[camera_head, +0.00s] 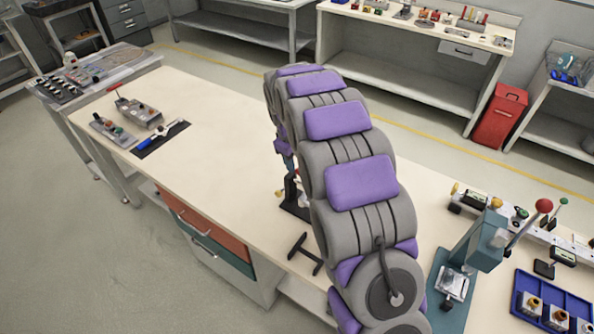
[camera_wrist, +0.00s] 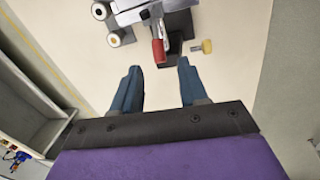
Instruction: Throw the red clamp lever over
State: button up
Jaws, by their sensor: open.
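In the wrist view, a red clamp lever (camera_wrist: 158,50) stands out from a grey metal clamp fixture (camera_wrist: 140,12) with a dark base at the top middle. My gripper (camera_wrist: 157,70) is open and empty, its two blue fingers reaching toward the fixture. The red lever's end lies just beyond the fingertips, in line with the gap between them, apart from both fingers. Part of a black stand (camera_head: 291,190) shows beside my arm.
A yellow knob (camera_wrist: 206,46) lies right of the lever, white-faced rollers (camera_wrist: 116,38) to its left. On the bench (camera_head: 215,130), a teal press (camera_head: 485,240) with a red-ball lever and a blue tray (camera_head: 540,310) stand right. Fixtures (camera_head: 138,112) sit far left. The bench's middle left is clear.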

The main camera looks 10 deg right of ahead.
aim_at(297, 169)
jog(key=shift+w+d+f+b, duration=0.15)
jog(key=shift+d+f+b, duration=0.05)
jog(key=shift+f, duration=0.95)
jog(key=shift+w+d+f+b, duration=0.1)
jog(key=shift+d+f+b, duration=0.1)
jog(key=shift+f, duration=0.95)
grip_shut()
